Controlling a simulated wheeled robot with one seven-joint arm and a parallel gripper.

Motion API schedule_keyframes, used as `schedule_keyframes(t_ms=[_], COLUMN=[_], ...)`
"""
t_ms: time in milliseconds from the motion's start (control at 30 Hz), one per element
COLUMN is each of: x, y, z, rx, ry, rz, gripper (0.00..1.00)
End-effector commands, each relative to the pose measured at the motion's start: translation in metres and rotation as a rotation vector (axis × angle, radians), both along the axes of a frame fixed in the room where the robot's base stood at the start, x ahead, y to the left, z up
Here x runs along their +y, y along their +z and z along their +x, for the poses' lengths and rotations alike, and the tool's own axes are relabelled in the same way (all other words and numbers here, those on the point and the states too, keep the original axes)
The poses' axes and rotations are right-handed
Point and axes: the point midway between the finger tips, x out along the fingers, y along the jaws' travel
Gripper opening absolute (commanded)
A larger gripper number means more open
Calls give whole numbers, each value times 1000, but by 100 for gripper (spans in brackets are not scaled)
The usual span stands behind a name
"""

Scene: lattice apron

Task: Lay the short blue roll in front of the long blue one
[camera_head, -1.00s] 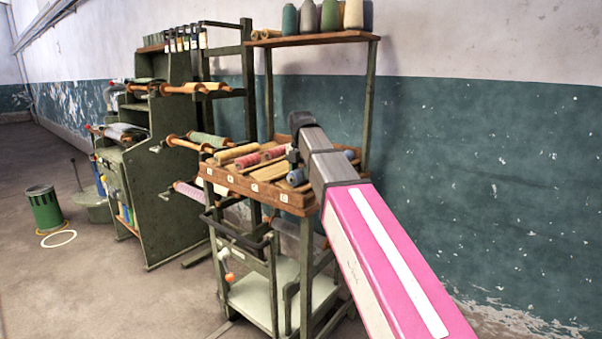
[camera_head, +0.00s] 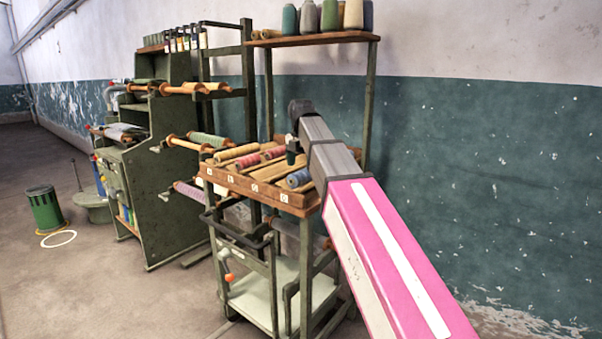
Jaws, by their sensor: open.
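A blue roll (camera_head: 298,178) lies in the right part of the slatted wooden tray (camera_head: 262,193), near the tray's front edge. From this view I cannot tell whether it is the short or the long one. No second blue roll shows now; the back right of the tray is behind my arm. My gripper (camera_head: 292,152) is small and partly hidden below the wrist. It is open, above the tray and behind the blue roll in the picture, and seems apart from it.
Pink-red rolls (camera_head: 273,153) and tan rolls (camera_head: 236,152) lie in the tray's left compartments. A shelf (camera_head: 318,38) with several thread cones stands above the tray on posts. A green machine rack (camera_head: 165,170) with rollers is on the left. The wall is close behind.

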Motion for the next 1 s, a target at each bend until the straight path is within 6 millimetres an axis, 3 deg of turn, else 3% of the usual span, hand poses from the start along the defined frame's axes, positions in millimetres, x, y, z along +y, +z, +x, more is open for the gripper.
schedule_keyframes(t_ms=[200,400,633,1000], x=[0,0,0,0], y=[44,72,84,84], z=[2,1,0,0], rx=[-2,-1,0,0], ry=[0,0,0,0], rz=[1,1,0,0], gripper=[79,79,79,79])
